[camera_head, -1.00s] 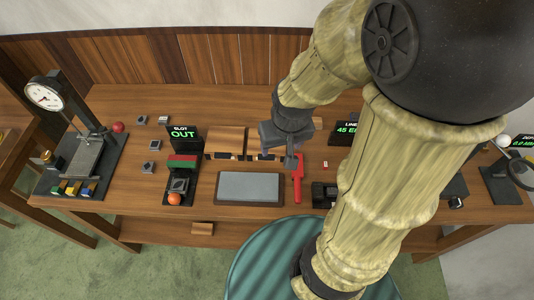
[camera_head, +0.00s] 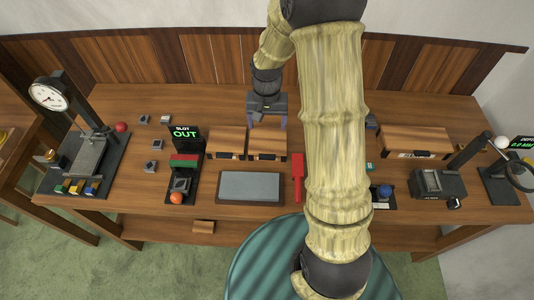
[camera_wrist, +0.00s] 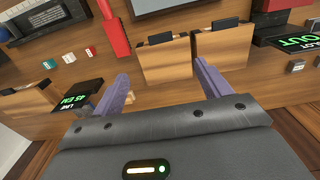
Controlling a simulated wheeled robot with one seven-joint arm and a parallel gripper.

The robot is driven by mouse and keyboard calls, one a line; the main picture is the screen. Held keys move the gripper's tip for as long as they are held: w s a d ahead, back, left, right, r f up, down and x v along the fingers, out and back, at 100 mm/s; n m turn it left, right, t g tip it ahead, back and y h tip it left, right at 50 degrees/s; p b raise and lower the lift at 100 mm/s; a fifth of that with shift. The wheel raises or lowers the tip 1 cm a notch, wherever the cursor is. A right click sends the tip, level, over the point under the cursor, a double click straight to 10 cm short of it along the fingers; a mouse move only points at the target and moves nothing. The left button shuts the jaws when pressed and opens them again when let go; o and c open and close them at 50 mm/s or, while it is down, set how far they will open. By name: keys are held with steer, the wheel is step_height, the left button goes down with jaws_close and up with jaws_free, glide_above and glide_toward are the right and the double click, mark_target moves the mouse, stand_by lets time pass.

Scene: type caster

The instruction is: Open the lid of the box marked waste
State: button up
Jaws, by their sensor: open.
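Two small wooden boxes, the left box (camera_head: 226,141) and the right box (camera_head: 268,144), stand side by side at the middle of the bench, lids apparently down. A wider wooden box (camera_head: 415,140) stands at the right. I cannot read any box's label, so I cannot tell which is marked waste. My gripper (camera_head: 267,120) is open and empty, over the back part of the right small box. In the wrist view my gripper (camera_wrist: 166,84) has its fingers spread near that right box (camera_wrist: 165,65); the left box (camera_wrist: 222,47) is beside it. Contact cannot be told.
A grey pad (camera_head: 250,187) and a red bar-shaped tool (camera_head: 298,177) lie in front of the boxes. A slot fixture with an OUT display (camera_head: 185,134) stands to the left, a dial gauge (camera_head: 48,94) farther left. My arm hides part of the bench right of centre.

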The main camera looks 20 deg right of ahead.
mark_target(267, 158)
step_height(267, 158, down, 17)
steer(key=p, duration=0.4)
steer(key=shift+f+p, duration=0.2)
steer(key=shift+p, duration=0.15)
stand_by(0.4)
steer(key=c, duration=1.4)
